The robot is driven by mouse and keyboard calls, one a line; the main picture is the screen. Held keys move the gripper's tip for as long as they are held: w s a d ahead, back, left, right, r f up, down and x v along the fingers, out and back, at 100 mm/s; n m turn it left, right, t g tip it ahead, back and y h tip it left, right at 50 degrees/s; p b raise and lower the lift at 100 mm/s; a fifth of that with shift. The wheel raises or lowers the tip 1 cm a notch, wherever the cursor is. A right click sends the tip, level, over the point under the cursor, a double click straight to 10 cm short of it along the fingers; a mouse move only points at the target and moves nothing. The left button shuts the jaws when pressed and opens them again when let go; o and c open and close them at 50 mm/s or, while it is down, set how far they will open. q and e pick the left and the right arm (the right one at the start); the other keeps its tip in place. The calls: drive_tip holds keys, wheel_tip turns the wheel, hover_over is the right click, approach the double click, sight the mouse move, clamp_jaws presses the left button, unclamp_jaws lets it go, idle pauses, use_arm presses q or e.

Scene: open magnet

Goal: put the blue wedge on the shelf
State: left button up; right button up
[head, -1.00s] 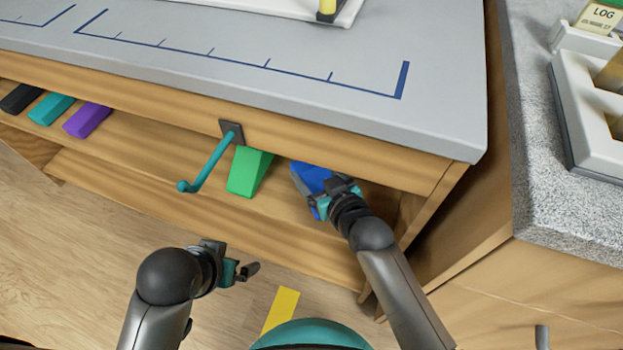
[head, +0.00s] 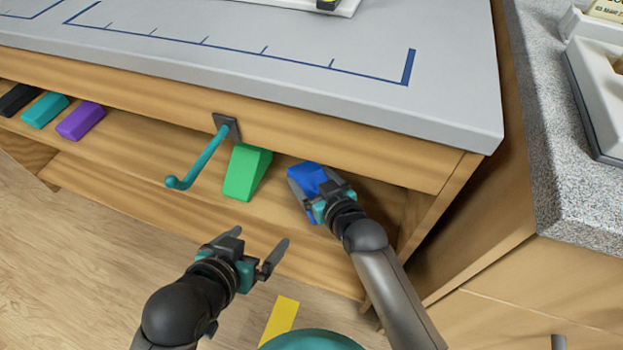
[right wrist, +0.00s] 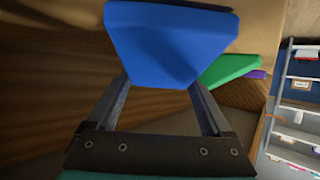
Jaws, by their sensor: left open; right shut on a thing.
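The blue wedge (head: 308,177) is at the right end of the wooden shelf (head: 130,160) under the grey counter. My right gripper (head: 308,190) is shut on it; the right wrist view shows the blue wedge (right wrist: 168,42) between the two fingers (right wrist: 160,95). Whether the wedge touches the shelf board cannot be told. My left gripper (head: 250,252) is open and empty, in front of the shelf and apart from everything.
A green wedge (head: 246,172) lies just left of the blue one. Purple (head: 80,121), teal (head: 45,110) and black (head: 20,99) blocks lie further left. A speckled counter (head: 560,150) stands at right.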

use_arm(q)
drive_tip(key=shift+d, duration=0.1)
use_arm(e)
drive_tip(key=shift+f, duration=0.1)
drive_tip(key=o, duration=1.1)
drive_tip(key=shift+p+v, duration=0.5)
drive_tip(key=shift+v, duration=0.35)
use_arm(q)
drive_tip(key=s+a+g+y+p, duration=0.2)
drive_tip(key=s+a+g+p, duration=0.1)
drive_tip(key=s+a+g, duration=0.25)
use_arm(e)
drive_tip(key=v, duration=0.5)
drive_tip(key=p+v, duration=0.1)
drive_tip(key=v, duration=0.2)
drive_tip(key=shift+s+d+r, duration=0.2)
drive_tip(key=shift+s, duration=0.05)
use_arm(q)
wheel_tip(320, 180, down, 6)
drive_tip(key=p, duration=0.1)
drive_tip(key=shift+w+f+n, duration=0.15)
drive_tip(key=shift+w+n, duration=0.15)
use_arm(e)
drive_tip(key=shift+v, duration=0.85)
